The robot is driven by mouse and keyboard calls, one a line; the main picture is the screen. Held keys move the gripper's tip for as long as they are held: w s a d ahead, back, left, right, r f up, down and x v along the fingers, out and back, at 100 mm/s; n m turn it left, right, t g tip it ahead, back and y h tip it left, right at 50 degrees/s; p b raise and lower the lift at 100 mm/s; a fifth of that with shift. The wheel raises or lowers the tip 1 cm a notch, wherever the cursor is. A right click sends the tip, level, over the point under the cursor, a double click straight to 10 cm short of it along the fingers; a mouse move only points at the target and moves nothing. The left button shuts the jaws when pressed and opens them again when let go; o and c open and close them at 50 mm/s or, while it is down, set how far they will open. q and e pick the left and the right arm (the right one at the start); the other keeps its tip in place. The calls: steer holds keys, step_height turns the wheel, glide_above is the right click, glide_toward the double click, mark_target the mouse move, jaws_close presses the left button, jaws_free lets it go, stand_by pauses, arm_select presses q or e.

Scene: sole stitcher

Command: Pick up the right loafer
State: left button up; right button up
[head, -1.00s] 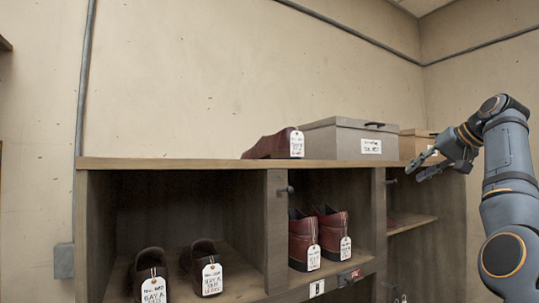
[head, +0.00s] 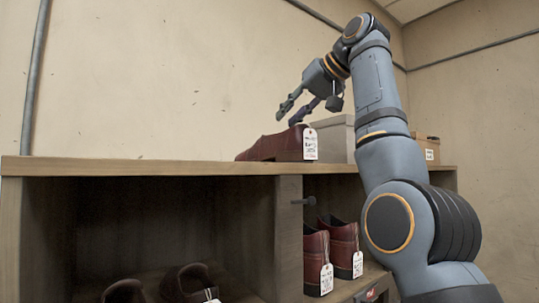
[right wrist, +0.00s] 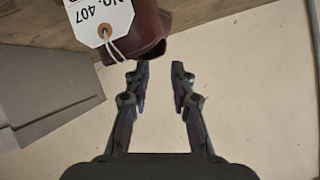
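A dark red loafer (head: 270,146) with a white tag lies on top of the wooden cabinet. It also shows at the top of the right wrist view (right wrist: 148,28), its tag reading "NO. 407". My right gripper (head: 287,117) is open and empty, above and just behind the tagged end of this loafer. In the right wrist view the two fingertips (right wrist: 159,70) are apart, close to the shoe's edge; I cannot tell if they touch it. My left gripper is not in view.
A grey box (head: 333,139) stands right of the loafer, partly behind my arm, with a small tan box (head: 426,148) farther right. Red shoes (head: 343,242) and dark brown shoes (head: 187,284) sit in the compartments below. The cabinet top (head: 130,166) is clear on the left.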

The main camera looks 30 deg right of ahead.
mark_target(265, 136)
steer(key=x, duration=0.3)
steer(key=shift+w, duration=0.3)
steer(key=w, duration=0.1)
steer(key=w+p, duration=0.1)
steer(key=w, duration=0.1)
steer(key=shift+w+a+f+p, duration=0.2)
steer(key=shift+w+f+p, duration=0.1)
steer(key=shift+f+p, duration=0.05)
steer(key=shift+x, duration=1.35)
steer(key=shift+s, duration=0.15)
steer(key=c, duration=0.5)
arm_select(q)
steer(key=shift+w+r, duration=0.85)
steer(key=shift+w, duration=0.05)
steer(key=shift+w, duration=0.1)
